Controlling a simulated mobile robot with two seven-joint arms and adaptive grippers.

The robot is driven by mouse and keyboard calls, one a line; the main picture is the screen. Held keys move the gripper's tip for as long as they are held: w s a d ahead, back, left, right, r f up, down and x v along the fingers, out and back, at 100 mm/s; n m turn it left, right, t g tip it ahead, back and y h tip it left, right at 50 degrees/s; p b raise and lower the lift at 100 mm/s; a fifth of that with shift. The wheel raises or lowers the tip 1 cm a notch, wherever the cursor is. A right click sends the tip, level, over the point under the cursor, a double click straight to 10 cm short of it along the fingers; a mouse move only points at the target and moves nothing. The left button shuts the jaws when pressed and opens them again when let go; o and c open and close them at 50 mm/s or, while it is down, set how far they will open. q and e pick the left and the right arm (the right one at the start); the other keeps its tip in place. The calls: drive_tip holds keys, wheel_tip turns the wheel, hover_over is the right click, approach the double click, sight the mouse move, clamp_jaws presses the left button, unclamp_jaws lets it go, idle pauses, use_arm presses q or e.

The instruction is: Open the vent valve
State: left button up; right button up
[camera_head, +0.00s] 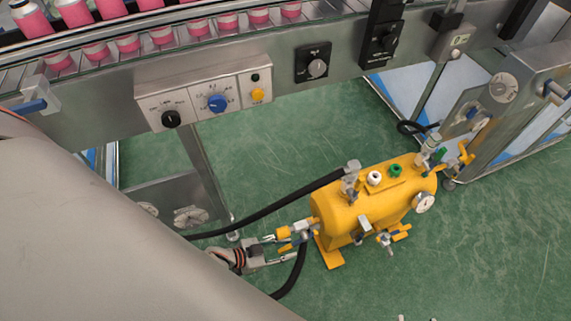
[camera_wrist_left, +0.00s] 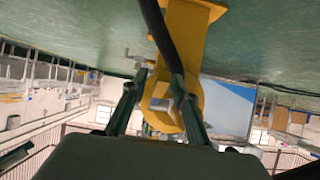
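A yellow tank (camera_head: 365,205) lies on the green floor in the head view, with several small valves and a round gauge (camera_head: 424,202). A metal valve with a yellow handle (camera_head: 284,232) sits at its left end. Another valve (camera_head: 387,240) is on the front side, and one with a yellow handle (camera_head: 466,156) at the right end. I cannot tell which is the vent valve. My left gripper (camera_head: 276,249) is beside the left-end valve, fingers apart. In the left wrist view the left gripper (camera_wrist_left: 160,78) shows yellow parts (camera_wrist_left: 188,18) beyond its fingers; contact is unclear. My right gripper is not in view.
Black hoses (camera_head: 270,208) run to the tank's left side and top. A conveyor with pink cans (camera_head: 95,52) and a knob panel (camera_head: 205,100) stand behind. A metal machine (camera_head: 500,95) stands at the right. The floor (camera_head: 500,240) at the front right is clear.

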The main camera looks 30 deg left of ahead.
use_arm(q)
drive_tip(key=shift+a, duration=0.1)
drive_tip(key=v, duration=0.8)
idle(0.3)
